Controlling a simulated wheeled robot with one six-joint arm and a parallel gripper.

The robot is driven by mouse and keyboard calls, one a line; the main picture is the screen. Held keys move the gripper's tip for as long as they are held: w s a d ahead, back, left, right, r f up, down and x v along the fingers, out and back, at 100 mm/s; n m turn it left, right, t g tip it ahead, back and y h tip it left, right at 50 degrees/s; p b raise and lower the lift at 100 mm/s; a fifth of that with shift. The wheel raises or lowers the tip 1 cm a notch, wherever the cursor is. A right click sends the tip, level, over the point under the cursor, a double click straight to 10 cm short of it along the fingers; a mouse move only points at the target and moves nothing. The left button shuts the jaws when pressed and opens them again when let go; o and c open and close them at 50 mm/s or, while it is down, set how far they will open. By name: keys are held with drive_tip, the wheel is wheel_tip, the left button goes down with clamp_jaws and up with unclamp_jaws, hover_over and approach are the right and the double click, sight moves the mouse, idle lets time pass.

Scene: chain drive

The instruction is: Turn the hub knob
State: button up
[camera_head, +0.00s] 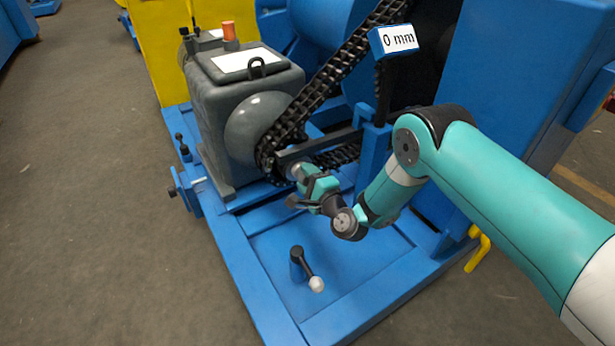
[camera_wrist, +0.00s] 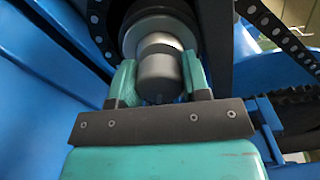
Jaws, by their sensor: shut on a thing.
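The hub knob (camera_wrist: 160,72) is a dark grey cylinder with a lighter metal collar behind it. It fills the space between the two teal fingers of my gripper (camera_wrist: 160,82) in the wrist view. The fingers are shut on its sides. In the head view my gripper (camera_head: 300,175) reaches the hub at the lower end of the black chain (camera_head: 320,92). There the fingers and my wrist mostly hide the knob.
A grey motor housing (camera_head: 215,115) stands left of the chain on the blue frame (camera_head: 262,240). A lever with a white ball end (camera_head: 316,284) rises from the frame below my gripper. A yellow handle (camera_head: 478,248) sits at the frame's right side. Open floor (camera_head: 90,200) lies at left.

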drive_tip(key=shift+w+d, duration=0.1)
drive_tip(key=shift+d, duration=0.05)
drive_tip(key=o, duration=0.9)
drive_tip(key=shift+o, duration=0.2)
drive_tip(key=shift+s+d+f, duration=0.1)
drive_tip(key=shift+s+d, duration=0.05)
drive_tip(key=shift+s, duration=0.4)
drive_tip(key=p+v, duration=1.6)
drive_tip(key=p, duration=0.9)
drive_tip(key=shift+d, duration=0.2)
